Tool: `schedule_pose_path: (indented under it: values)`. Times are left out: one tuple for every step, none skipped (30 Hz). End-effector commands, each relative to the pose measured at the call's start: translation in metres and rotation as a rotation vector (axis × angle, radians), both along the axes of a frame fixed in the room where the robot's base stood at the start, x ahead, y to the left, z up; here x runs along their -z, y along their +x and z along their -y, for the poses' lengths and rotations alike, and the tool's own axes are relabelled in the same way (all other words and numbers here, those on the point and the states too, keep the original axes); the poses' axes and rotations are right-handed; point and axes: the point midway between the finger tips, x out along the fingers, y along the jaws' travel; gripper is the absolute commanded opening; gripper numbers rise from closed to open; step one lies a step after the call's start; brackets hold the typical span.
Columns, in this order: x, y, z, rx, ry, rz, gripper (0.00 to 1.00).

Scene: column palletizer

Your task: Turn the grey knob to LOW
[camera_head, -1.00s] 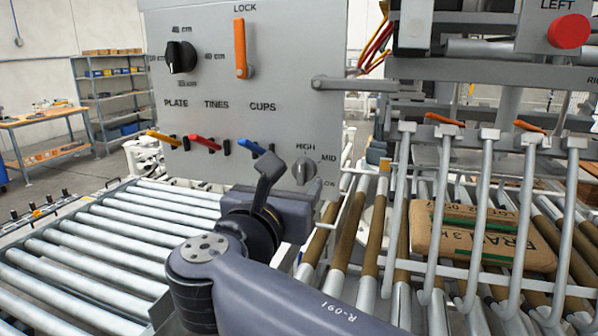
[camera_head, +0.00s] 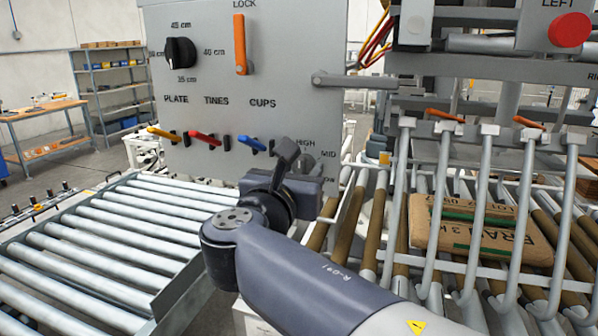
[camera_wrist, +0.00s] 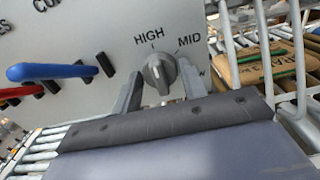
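The grey knob (camera_wrist: 158,70) is on the grey control panel, with HIGH, MID and a partly hidden LOW around it. Its ridge looks to point up toward HIGH, though the exact setting is hard to tell. My gripper (camera_wrist: 160,83) is open, with one finger left of the knob and one right of it. The right finger covers part of the LOW label. I cannot tell whether the fingers touch the knob. In the head view my gripper (camera_head: 293,156) hides much of the knob (camera_head: 306,163).
A blue lever (camera_wrist: 52,72) is left of the gripper, with red (camera_head: 205,140) and yellow (camera_head: 163,133) levers beyond. A black dial (camera_head: 180,52) and orange lock handle (camera_head: 240,44) are higher on the panel. Rollers (camera_head: 110,235) lie left; a brown sack (camera_head: 480,232) lies right.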

Motion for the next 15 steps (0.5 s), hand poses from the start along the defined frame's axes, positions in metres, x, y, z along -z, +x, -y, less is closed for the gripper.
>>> schedule_pose_path:
  values:
    - [0.0, -0.0001, 0.0, 0.0, 0.0, 0.0, 0.36]
    - [0.0, -0.0001, 0.0, 0.0, 0.0, 0.0, 0.34]
    - [0.0, -0.0001, 0.0, 0.0, 0.0, 0.0, 0.31]
    - [0.0, -0.0001, 0.0, 0.0, 0.0, 0.0, 0.28]
    - [0.0, -0.0001, 0.0, 0.0, 0.0, 0.0, 0.26]
    - [0.0, -0.0001, 0.0, 0.0, 0.0, 0.0, 0.22]
    - [0.0, -0.0001, 0.0, 0.0, 0.0, 0.0, 0.2]
    - [0.0, -0.0001, 0.0001, 0.0, 0.0, 0.0, 0.18]
    - [0.0, -0.0001, 0.0001, 0.0, 0.0, 0.0, 0.15]
    - [0.0, -0.0002, 0.0, 0.0, 0.0, 0.0, 0.15]
    - [0.0001, -0.0002, -0.0001, 0.0, 0.001, 0.0, 0.15]
    - [0.0002, -0.0002, 0.0, 0.0, 0.002, 0.001, 0.15]
    - [0.0003, -0.0002, -0.0001, 0.0, 0.004, 0.001, 0.15]
    - [0.0004, -0.0002, 0.0, 0.0, 0.007, 0.002, 0.15]
    - [0.0006, -0.0002, 0.0, 0.0, 0.012, 0.004, 0.15]
